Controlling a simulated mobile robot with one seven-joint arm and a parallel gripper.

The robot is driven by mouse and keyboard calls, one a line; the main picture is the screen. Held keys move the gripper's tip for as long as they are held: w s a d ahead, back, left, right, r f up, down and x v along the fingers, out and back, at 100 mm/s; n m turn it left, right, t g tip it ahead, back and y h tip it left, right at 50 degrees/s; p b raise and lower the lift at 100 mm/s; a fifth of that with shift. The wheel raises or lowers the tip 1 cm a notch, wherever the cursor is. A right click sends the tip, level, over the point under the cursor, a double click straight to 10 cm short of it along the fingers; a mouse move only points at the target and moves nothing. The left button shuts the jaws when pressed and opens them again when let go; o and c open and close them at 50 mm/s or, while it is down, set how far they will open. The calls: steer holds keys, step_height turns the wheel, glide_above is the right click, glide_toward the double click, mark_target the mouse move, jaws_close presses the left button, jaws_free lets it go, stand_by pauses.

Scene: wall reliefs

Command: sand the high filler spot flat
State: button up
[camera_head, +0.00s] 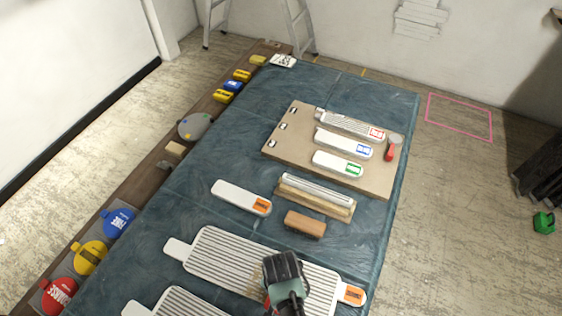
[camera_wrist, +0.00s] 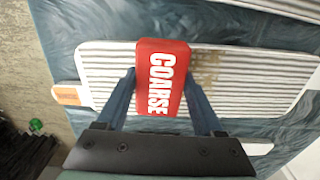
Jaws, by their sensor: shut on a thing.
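My gripper (camera_wrist: 160,78) is shut on a red block (camera_wrist: 162,70) with COARSE in white letters on it. A long white panel with grey ribs (camera_head: 215,252) lies on the blue-covered table; its end with an orange label is at the right. In the wrist view the ribbed panel (camera_wrist: 265,85) lies below the block. A tan, speckled filler patch (camera_wrist: 207,68) shows just right of the block. In the head view my gripper (camera_head: 284,275) is over the panel and hides part of it. I cannot tell whether the block touches the panel.
A second ribbed panel (camera_head: 175,303) lies nearer. A brown block (camera_head: 305,223) and a white piece with an orange label (camera_head: 230,195) lie beyond. A tan board (camera_head: 375,182) holds labelled white pieces. Coloured discs and blocks line a wooden shelf (camera_head: 143,190) at left.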

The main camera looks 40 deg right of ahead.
steer(key=shift+r+p, duration=1.4)
steer(key=shift+r, duration=0.5)
